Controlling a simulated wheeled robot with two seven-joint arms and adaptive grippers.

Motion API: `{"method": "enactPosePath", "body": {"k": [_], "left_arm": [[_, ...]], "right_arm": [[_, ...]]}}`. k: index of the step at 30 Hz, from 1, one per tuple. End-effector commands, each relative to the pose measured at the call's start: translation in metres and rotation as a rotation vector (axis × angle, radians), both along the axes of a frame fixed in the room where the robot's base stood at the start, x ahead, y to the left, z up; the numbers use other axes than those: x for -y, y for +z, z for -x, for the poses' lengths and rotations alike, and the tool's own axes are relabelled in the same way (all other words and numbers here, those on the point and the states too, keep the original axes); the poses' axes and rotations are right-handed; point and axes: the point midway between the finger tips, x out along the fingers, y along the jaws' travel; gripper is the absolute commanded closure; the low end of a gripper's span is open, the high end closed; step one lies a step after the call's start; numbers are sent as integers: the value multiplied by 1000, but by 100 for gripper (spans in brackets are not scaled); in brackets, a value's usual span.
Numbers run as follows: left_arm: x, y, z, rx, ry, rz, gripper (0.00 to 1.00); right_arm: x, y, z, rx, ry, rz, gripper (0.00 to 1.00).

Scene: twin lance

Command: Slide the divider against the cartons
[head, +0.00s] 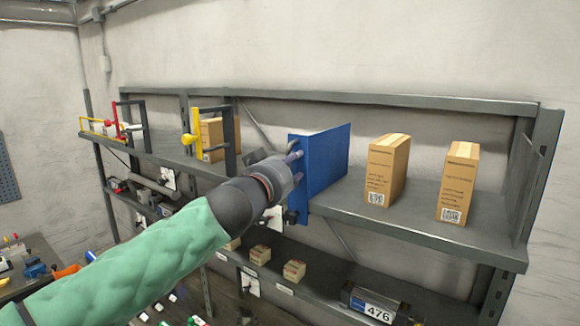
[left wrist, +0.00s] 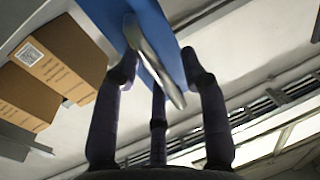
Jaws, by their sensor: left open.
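The blue divider (head: 328,158) stands upright on the upper shelf, left of two brown cartons, with a gap to the nearer carton (head: 387,168). The other carton (head: 457,184) stands further right. My left gripper (head: 296,160) is open at the divider's front edge. In the left wrist view, the fingers (left wrist: 160,75) spread either side of a silver strip, like a handle, on the divider (left wrist: 168,38); I cannot tell if they touch it. The cartons (left wrist: 55,55) show at the left there. My right gripper is not in view.
The grey upper shelf (head: 415,217) is clear between divider and cartons. An upright end panel (head: 530,180) closes its right side. Left of the divider stand yellow (head: 197,133) and red (head: 117,120) pieces and another carton (head: 213,135). Small boxes (head: 294,270) sit on the lower shelf.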

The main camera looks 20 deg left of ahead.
Motion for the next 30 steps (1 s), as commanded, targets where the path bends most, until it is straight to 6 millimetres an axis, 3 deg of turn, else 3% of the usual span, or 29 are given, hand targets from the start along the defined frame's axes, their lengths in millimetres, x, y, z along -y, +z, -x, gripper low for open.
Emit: {"method": "enactPosePath", "body": {"k": [2, 6, 19, 26, 30], "left_arm": [[0, 0, 0, 0, 0, 0, 60], [0, 0, 0, -1, 0, 0, 100], [9, -2, 3, 0, -2, 0, 100], [42, -6, 15, 2, -8, 0, 100], [70, -7, 25, 2, -9, 1, 100]], "right_arm": [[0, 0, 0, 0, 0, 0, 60], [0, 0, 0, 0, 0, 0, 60], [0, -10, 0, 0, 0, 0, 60], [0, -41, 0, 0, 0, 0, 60], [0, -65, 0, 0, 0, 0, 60]]}}
